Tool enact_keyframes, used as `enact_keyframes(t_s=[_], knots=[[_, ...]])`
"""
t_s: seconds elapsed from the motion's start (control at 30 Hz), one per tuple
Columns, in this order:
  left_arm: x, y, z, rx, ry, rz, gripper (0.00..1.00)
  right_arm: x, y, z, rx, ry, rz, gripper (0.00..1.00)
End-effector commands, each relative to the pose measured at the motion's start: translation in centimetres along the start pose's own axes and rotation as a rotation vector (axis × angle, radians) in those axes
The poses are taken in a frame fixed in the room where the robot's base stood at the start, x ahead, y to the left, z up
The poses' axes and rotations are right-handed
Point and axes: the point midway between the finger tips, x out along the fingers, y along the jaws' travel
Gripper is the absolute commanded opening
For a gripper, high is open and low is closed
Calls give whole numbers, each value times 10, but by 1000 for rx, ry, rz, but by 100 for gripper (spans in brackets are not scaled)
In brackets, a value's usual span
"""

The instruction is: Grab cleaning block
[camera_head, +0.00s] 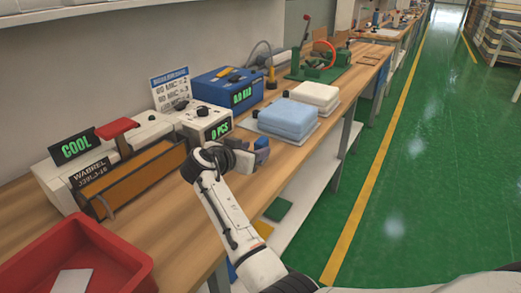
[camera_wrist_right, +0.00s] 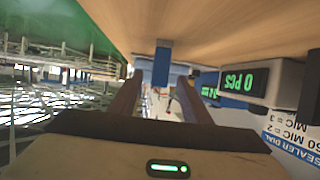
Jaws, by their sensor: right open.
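A small blue block (camera_wrist_right: 162,62), which looks like the cleaning block, stands on the table in the right wrist view, which is upside down. It appears ahead of the fingers, in line with the gap between them. My right gripper (camera_head: 263,151) is open low over the table's front part, in front of the white box reading "0 PCS". In the head view a bluish patch (camera_head: 261,143) shows at the fingers; I cannot tell whether it is the block. Contact is not visible. My left gripper is not in view.
The "0 PCS" box (camera_head: 206,124) stands close to the left of my right gripper. Blue and white padded stacks (camera_head: 287,119) lie beyond it. A red bin (camera_head: 127,261) holding a white slab is at lower left. The table's front edge runs along the right.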

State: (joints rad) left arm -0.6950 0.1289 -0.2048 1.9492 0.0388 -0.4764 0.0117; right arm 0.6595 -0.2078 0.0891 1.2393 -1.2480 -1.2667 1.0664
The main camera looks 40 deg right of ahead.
Motion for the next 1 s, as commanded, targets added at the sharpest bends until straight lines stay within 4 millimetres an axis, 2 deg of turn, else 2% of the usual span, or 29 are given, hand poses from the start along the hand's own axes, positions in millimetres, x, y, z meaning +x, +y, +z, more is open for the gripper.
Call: enact_keyframes(t_s=[0.23,0.4,0.67,0.93,1.0], knots=[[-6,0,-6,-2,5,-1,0,32,2,-7,-1,2,3,44],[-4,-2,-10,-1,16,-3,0,51,1,-5,-1,0,1,44],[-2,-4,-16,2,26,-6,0,53,1,-4,0,0,0,44],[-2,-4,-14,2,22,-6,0,53,1,-4,-1,0,0,0],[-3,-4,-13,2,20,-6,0,53,1,-5,-1,1,0,0]])
